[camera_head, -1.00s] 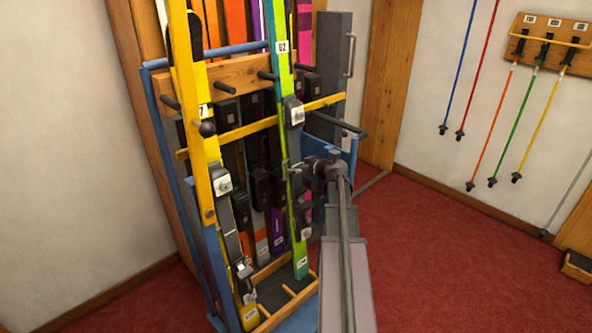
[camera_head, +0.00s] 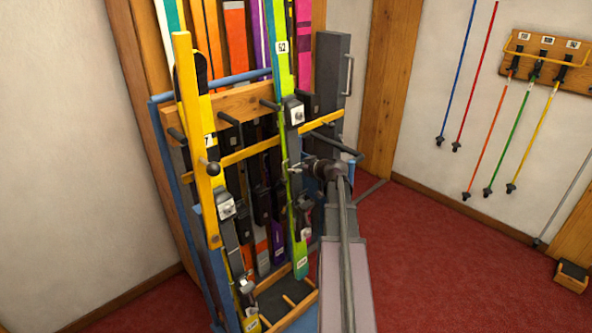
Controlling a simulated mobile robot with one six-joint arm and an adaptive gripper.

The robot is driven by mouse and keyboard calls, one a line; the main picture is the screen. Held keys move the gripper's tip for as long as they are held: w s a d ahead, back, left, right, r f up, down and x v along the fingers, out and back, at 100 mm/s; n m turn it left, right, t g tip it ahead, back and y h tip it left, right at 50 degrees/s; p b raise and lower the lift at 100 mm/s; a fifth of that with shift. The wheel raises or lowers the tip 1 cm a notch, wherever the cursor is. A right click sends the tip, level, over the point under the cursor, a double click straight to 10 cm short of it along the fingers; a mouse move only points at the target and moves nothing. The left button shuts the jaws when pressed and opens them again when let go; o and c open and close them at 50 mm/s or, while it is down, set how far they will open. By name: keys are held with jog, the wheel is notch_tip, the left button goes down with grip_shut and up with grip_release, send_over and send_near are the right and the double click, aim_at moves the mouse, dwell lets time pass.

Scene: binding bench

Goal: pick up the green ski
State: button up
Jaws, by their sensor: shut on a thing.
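The green ski (camera_head: 282,75) stands nearly upright at the front of the blue and wooden rack, with a white number label near its upper part and a black binding with a silver plate (camera_head: 293,112) below. My gripper (camera_head: 294,165) is shut on the ski at about mid-length, below that plate. The gripper comes from the right, and its fingertips are small and partly hidden by the ski and my wrist. The ski's lower end (camera_head: 300,265) is over the rack's wooden base; a gap beneath it is hard to judge.
A yellow bar (camera_head: 240,155) crosses the rack, with black pegs around it. A yellow upright with a knob (camera_head: 196,120) and another ski (camera_head: 230,225) stand left. Several skis stand behind. A grey cabinet (camera_head: 333,60) is close right. Red floor (camera_head: 440,260) is clear at right.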

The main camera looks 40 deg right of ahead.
jog(key=shift+r+p, duration=0.35)
jog(key=shift+r, duration=0.2)
jog(key=shift+s, duration=0.1)
dwell(0.8)
jog(key=s+d, duration=0.2)
jog(key=s, duration=2.1)
jog(key=shift+s, duration=0.4)
dwell(1.0)
jog(key=shift+r, duration=0.2)
notch_tip(320, 180, up, 10)
jog(key=p, duration=1)
jog(key=shift+f, duration=0.15)
dwell(0.6)
